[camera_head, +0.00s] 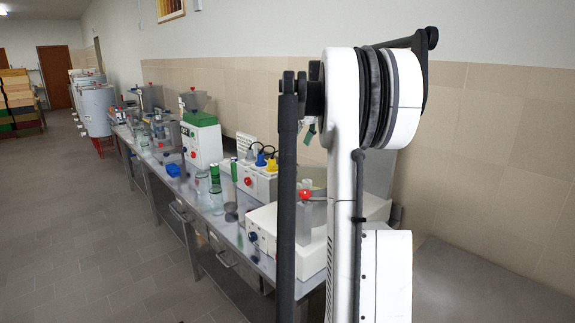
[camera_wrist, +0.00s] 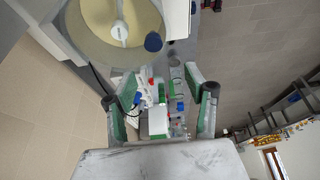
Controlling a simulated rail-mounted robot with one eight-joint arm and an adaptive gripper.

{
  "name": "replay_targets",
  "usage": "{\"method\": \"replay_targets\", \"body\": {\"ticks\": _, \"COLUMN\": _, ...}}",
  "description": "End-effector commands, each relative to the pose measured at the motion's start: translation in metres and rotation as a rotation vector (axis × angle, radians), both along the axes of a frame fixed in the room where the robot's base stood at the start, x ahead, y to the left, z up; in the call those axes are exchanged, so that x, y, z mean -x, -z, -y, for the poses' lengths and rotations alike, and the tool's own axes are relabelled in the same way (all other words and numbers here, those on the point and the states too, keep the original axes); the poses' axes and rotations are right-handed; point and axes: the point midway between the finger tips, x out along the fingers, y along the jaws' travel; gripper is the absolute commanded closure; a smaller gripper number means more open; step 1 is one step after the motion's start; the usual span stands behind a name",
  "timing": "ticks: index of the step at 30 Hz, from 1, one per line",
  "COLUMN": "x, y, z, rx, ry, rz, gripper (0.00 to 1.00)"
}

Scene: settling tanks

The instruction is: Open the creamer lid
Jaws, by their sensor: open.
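In the wrist view a large round vessel (camera_wrist: 76,30), probably the creamer, shows at the top left. It has a cream-yellow inside, a white central part and a dark blue knob (camera_wrist: 153,42) near its edge. I cannot clearly make out its lid. My gripper (camera_wrist: 160,92) is open, with its green and dark fingers spread apart and nothing held between them. The vessel lies beyond the fingers, up and left in the picture, apart from them. In the head view my gripper is mostly hidden behind my arm.
In the head view a long steel bench (camera_head: 207,218) runs along the tiled wall. It carries a white box unit with a red knob (camera_head: 305,194), a green-topped white machine (camera_head: 202,140) and several jars. Steel tanks (camera_head: 97,110) stand farther back. The floor at left is clear.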

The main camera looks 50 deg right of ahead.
Motion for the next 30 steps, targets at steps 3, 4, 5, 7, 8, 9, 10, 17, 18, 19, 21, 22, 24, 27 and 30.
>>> {"method": "replay_targets", "body": {"ticks": 3, "x": 0.004, "y": 0.001, "z": 0.011, "rx": -0.003, "ry": 0.001, "rz": 0.000, "gripper": 0.51}}
{"method": "replay_targets", "body": {"ticks": 4, "x": 0.004, "y": 0.002, "z": 0.012, "rx": -0.002, "ry": 0.000, "rz": -0.001, "gripper": 0.51}}
{"method": "replay_targets", "body": {"ticks": 5, "x": 0.004, "y": 0.004, "z": 0.013, "rx": -0.002, "ry": 0.000, "rz": -0.001, "gripper": 0.51}}
{"method": "replay_targets", "body": {"ticks": 7, "x": 0.001, "y": 0.010, "z": 0.013, "rx": -0.002, "ry": 0.000, "rz": -0.001, "gripper": 0.51}}
{"method": "replay_targets", "body": {"ticks": 8, "x": 0.000, "y": 0.013, "z": 0.013, "rx": -0.002, "ry": 0.000, "rz": -0.001, "gripper": 0.51}}
{"method": "replay_targets", "body": {"ticks": 9, "x": -0.003, "y": 0.018, "z": 0.014, "rx": -0.002, "ry": 0.000, "rz": -0.001, "gripper": 0.51}}
{"method": "replay_targets", "body": {"ticks": 10, "x": -0.004, "y": 0.022, "z": 0.014, "rx": -0.002, "ry": 0.000, "rz": -0.001, "gripper": 0.51}}
{"method": "replay_targets", "body": {"ticks": 17, "x": -0.020, "y": 0.061, "z": 0.017, "rx": -0.002, "ry": 0.000, "rz": 0.000, "gripper": 0.51}}
{"method": "replay_targets", "body": {"ticks": 18, "x": -0.023, "y": 0.068, "z": 0.018, "rx": -0.002, "ry": 0.000, "rz": 0.000, "gripper": 0.51}}
{"method": "replay_targets", "body": {"ticks": 19, "x": -0.025, "y": 0.073, "z": 0.018, "rx": -0.002, "ry": -0.001, "rz": 0.000, "gripper": 0.51}}
{"method": "replay_targets", "body": {"ticks": 21, "x": -0.030, "y": 0.085, "z": 0.019, "rx": -0.002, "ry": 0.000, "rz": 0.000, "gripper": 0.51}}
{"method": "replay_targets", "body": {"ticks": 22, "x": -0.032, "y": 0.090, "z": 0.019, "rx": -0.002, "ry": 0.000, "rz": 0.000, "gripper": 0.51}}
{"method": "replay_targets", "body": {"ticks": 24, "x": -0.036, "y": 0.100, "z": 0.020, "rx": -0.002, "ry": 0.000, "rz": 0.000, "gripper": 0.51}}
{"method": "replay_targets", "body": {"ticks": 27, "x": -0.041, "y": 0.112, "z": 0.022, "rx": -0.003, "ry": 0.001, "rz": 0.001, "gripper": 0.51}}
{"method": "replay_targets", "body": {"ticks": 30, "x": -0.044, "y": 0.121, "z": 0.022, "rx": -0.002, "ry": 0.001, "rz": 0.000, "gripper": 0.51}}
